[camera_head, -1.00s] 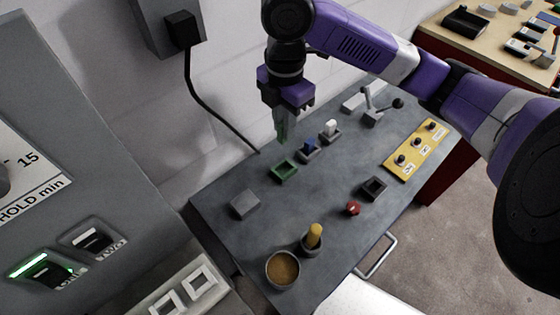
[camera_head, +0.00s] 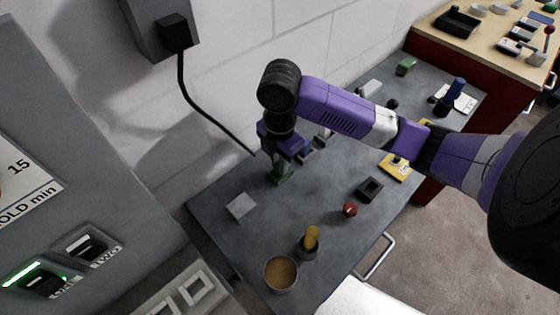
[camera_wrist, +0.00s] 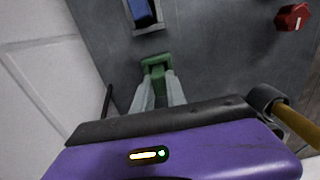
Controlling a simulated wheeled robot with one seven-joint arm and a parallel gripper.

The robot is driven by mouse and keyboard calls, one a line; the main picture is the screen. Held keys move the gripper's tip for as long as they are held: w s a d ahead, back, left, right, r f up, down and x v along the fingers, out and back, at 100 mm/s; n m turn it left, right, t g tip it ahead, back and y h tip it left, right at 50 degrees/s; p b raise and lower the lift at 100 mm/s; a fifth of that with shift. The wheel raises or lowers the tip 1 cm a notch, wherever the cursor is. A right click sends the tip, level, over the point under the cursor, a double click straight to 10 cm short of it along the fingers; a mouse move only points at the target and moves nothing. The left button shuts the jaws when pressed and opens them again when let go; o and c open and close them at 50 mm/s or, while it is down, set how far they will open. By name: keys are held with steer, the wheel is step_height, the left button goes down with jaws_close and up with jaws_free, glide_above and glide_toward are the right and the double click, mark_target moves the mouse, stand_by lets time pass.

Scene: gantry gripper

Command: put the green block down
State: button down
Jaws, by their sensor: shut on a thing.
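My gripper (camera_head: 278,165) is lowered over the green open holder (camera_head: 282,179) on the grey table. It is shut on the green block (camera_wrist: 156,72), which shows between the two grey fingers in the wrist view. The block's lower end is at the green holder, which also shows at the fingertips (camera_wrist: 154,59). In the head view my gripper mostly hides the block. I cannot tell whether the block rests on the holder's floor.
A blue block (camera_wrist: 141,10) in a grey holder is close beside. A red knob (camera_head: 350,209), an empty dark holder (camera_head: 371,188), a yellow peg (camera_head: 312,235), a bowl (camera_head: 281,272) and a grey square (camera_head: 241,206) stand around. The wall is behind.

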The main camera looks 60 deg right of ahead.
steer(key=shift+f, duration=0.15)
steer(key=c, duration=1.3)
jaws_free()
steer(key=shift+c, duration=0.2)
step_height(320, 180, up, 12)
steer(key=shift+r, duration=0.2)
